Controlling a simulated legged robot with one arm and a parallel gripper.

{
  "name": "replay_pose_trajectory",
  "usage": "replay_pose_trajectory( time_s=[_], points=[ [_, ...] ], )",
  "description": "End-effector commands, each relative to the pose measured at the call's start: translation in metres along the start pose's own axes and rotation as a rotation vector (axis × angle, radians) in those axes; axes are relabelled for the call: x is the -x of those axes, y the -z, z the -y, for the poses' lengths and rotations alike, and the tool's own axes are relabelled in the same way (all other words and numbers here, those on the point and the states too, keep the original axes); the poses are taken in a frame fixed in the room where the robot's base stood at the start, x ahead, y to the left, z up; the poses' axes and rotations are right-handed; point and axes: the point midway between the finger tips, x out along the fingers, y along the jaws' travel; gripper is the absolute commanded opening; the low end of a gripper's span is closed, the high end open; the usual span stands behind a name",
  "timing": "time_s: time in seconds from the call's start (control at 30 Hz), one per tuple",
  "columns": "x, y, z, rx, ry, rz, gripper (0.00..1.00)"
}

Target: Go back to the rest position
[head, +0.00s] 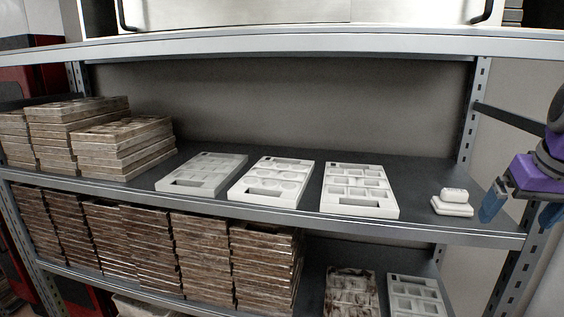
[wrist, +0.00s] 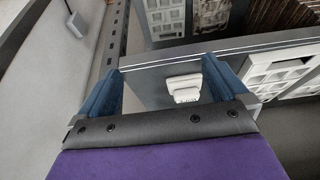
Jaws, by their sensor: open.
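My gripper (head: 522,204) is at the right edge of the head view, purple with blue fingers, in front of the shelf's right post. In the wrist view my gripper (wrist: 160,88) has its two blue fingers spread wide apart with nothing between them in its grasp. A small stack of white blocks (head: 452,203) lies on the middle shelf (head: 410,222) near its right end, left of my gripper and apart from it. The stack also shows beyond the fingers in the wrist view (wrist: 184,88).
White moulds (head: 360,190) lie in a row on the middle shelf. Brown mould stacks (head: 115,140) stand at its left. The right post (head: 472,110) and upper shelf edge (head: 300,45) are close to my arm's area.

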Motion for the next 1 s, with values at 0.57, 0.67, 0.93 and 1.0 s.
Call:
replay_pose_trajectory(
  time_s=[0.57,0.67,0.93,1.0],
  points=[
    [-0.071,-0.054,0.071,0.068,0.051,0.106,1.0],
    [-0.094,-0.076,0.093,0.09,0.062,0.137,1.0],
    [-0.172,-0.175,0.154,0.152,0.081,0.269,1.0],
    [-0.191,-0.204,0.166,0.167,0.081,0.299,1.0]
  ],
)
